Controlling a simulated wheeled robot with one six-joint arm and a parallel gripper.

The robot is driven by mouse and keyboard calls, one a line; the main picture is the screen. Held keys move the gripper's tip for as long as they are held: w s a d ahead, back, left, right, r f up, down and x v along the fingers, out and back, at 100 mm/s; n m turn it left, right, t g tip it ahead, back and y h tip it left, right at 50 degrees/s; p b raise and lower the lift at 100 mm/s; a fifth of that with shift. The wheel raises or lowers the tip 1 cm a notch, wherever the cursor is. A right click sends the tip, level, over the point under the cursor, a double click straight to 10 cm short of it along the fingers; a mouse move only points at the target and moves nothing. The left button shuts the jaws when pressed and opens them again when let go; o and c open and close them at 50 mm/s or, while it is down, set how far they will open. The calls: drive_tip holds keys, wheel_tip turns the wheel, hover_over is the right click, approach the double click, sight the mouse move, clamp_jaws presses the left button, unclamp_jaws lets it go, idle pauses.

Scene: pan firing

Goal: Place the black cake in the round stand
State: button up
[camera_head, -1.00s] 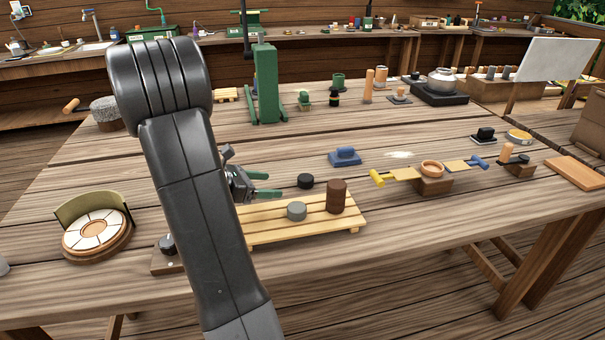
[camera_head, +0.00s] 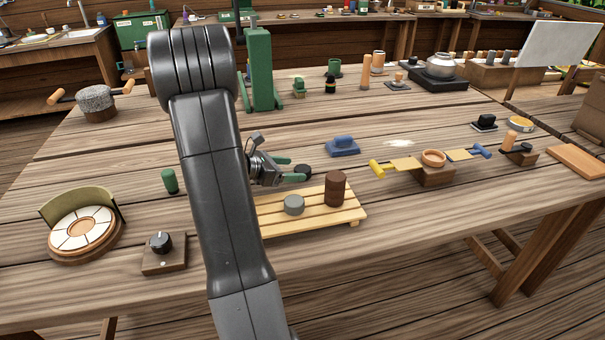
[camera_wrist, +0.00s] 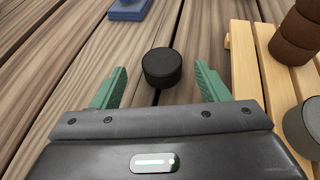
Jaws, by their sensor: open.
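The black cake (camera_head: 303,171) is a small dark disc lying flat on the wooden table, just behind the slatted board. The wrist view shows it whole (camera_wrist: 161,67), ahead of the fingertips and between their lines. My gripper (camera_head: 288,169) has green fingers spread apart, with nothing between them. In the wrist view my gripper (camera_wrist: 161,85) points at the cake, and I see no clear contact. The round stand (camera_head: 82,243) is at the left of the table, with pale segments on top, a brown rim and an olive curved back wall.
The slatted board (camera_head: 280,222) holds a grey disc (camera_head: 294,205) and a brown stack (camera_head: 335,188); its edge is close right of my gripper. A blue-handled block (camera_head: 343,147) lies beyond the cake. A knob box (camera_head: 163,258) and green cylinder (camera_head: 170,181) stand near the round stand.

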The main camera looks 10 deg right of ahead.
sight(301, 169)
drive_tip(key=x, duration=0.4)
drive_tip(key=shift+d, duration=0.4)
drive_tip(key=c, duration=1.2)
